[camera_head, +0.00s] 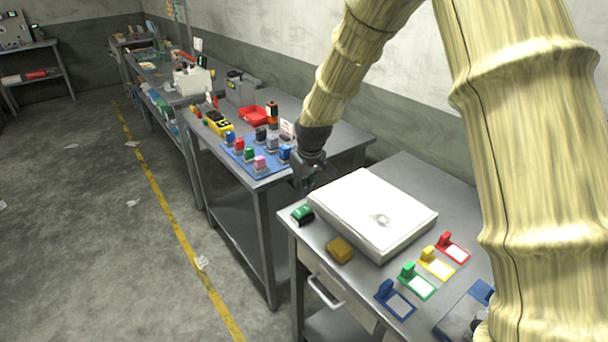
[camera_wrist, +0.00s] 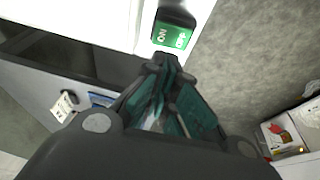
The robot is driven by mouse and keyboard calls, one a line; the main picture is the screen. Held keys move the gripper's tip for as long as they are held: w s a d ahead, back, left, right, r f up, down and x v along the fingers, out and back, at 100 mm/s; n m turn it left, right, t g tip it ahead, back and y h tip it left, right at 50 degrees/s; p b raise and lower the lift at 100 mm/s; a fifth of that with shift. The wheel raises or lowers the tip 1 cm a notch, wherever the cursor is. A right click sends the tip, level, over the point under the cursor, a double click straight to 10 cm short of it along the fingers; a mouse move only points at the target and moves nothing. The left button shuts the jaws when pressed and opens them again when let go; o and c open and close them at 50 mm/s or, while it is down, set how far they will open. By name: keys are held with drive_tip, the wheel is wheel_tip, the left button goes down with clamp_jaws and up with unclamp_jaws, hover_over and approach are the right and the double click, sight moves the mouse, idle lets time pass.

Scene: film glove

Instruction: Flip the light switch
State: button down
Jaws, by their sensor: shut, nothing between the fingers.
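The light switch (camera_head: 302,213) is a small black block with a green face. My gripper (camera_head: 304,186) is above and just behind the switch, pointing down. In the wrist view my gripper's fingertips (camera_wrist: 165,60) are shut with nothing between them, right by the edge of the green face. I cannot tell whether they touch it.
The white box (camera_head: 372,212) lies right of the switch. A yellow block (camera_head: 340,250) sits at the table's front edge. Several coloured tagged stands (camera_head: 418,280) are to the right. A second table behind holds a blue mat (camera_head: 250,166) with small coloured objects.

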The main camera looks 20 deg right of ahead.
sight(304, 207)
drive_tip(key=p+x, duration=0.1)
drive_tip(key=x, duration=0.2)
drive_tip(key=shift+s+d+f, duration=0.15)
drive_tip(key=shift+d, duration=0.05)
drive_tip(key=shift+d+f+p, duration=0.2)
drive_tip(key=shift+f+p, duration=0.2)
drive_tip(key=shift+f, duration=0.85)
